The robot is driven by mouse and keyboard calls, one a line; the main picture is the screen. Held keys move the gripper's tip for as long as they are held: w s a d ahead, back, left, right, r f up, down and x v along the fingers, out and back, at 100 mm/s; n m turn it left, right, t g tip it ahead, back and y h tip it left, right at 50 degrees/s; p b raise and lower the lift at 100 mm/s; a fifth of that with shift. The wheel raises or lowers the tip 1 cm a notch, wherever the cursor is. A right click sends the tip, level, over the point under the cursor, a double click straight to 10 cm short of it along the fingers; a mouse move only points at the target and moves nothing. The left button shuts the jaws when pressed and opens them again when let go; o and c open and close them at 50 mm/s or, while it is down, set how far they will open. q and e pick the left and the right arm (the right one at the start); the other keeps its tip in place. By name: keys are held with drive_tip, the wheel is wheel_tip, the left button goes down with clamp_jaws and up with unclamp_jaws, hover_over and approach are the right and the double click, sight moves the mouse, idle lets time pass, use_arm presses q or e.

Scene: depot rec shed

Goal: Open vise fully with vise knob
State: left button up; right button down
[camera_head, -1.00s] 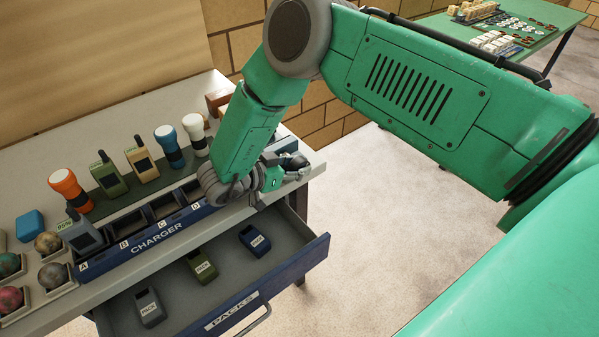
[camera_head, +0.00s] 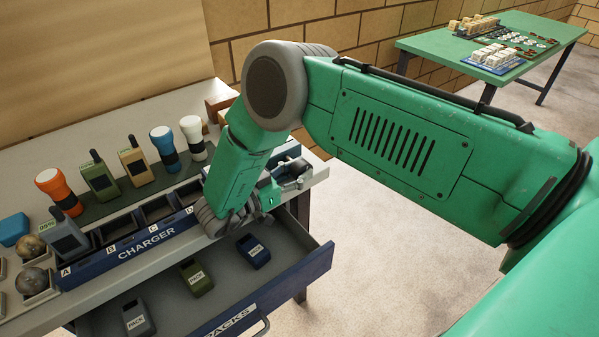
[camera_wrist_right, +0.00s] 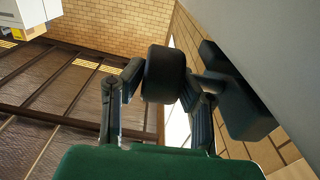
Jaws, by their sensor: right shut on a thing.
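My right gripper (camera_head: 277,189) is at the right end of the workbench, beside a small grey vise (camera_head: 297,171) at the bench edge. The arm and gripper hide part of the vise. In the right wrist view, my right gripper's two fingers (camera_wrist_right: 160,98) are shut on a black rounded knob (camera_wrist_right: 165,73). A dark vise part (camera_wrist_right: 243,98) shows just right of the knob. How far the vise jaws stand apart cannot be told. My left gripper is not in view.
A blue charger rack (camera_head: 150,245) stands along the bench front, with flashlights and radios behind it. Below it, an open drawer (camera_head: 320,262) holding several packs juts out. Clear floor lies to the right. A green table (camera_head: 470,48) stands far back right.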

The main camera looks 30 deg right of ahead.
sight(296, 165)
drive_tip(key=shift+a+f, duration=0.1)
drive_tip(key=shift+f, duration=0.05)
idle(1.5)
drive_tip(key=c, duration=1.2)
unclamp_jaws()
drive_tip(key=shift+w+a, duration=0.1)
wheel_tip(296, 165, up, 10)
drive_tip(key=shift+a, duration=0.1)
